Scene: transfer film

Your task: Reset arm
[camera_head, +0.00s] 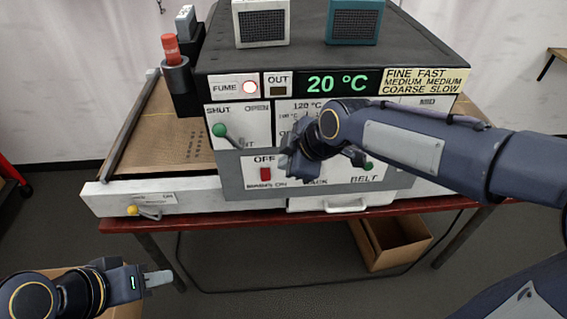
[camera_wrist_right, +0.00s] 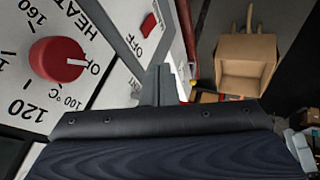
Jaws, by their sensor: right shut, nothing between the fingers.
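My right arm reaches in from the right across the front of a grey machine (camera_head: 232,172). My right gripper (camera_head: 287,163) is in front of the control panel, left of centre. In the right wrist view its fingers (camera_wrist_right: 160,85) are together with nothing between them. Beside them in that view is a red knob (camera_wrist_right: 58,59) on a temperature dial; I cannot tell whether the fingers touch the panel. My left gripper (camera_head: 158,279) is at the lower left, below and in front of the table edge, with no object visible at its tips. Its fingers show side-on, so their opening is unclear.
The panel has a green-knobbed lever (camera_head: 219,130), a red switch (camera_head: 265,174) and a lit 20 °C display (camera_head: 333,83). A yellow-knobbed lever (camera_head: 133,210) sits at the left front. An open cardboard box (camera_head: 399,235) lies below the red table edge (camera_head: 250,216).

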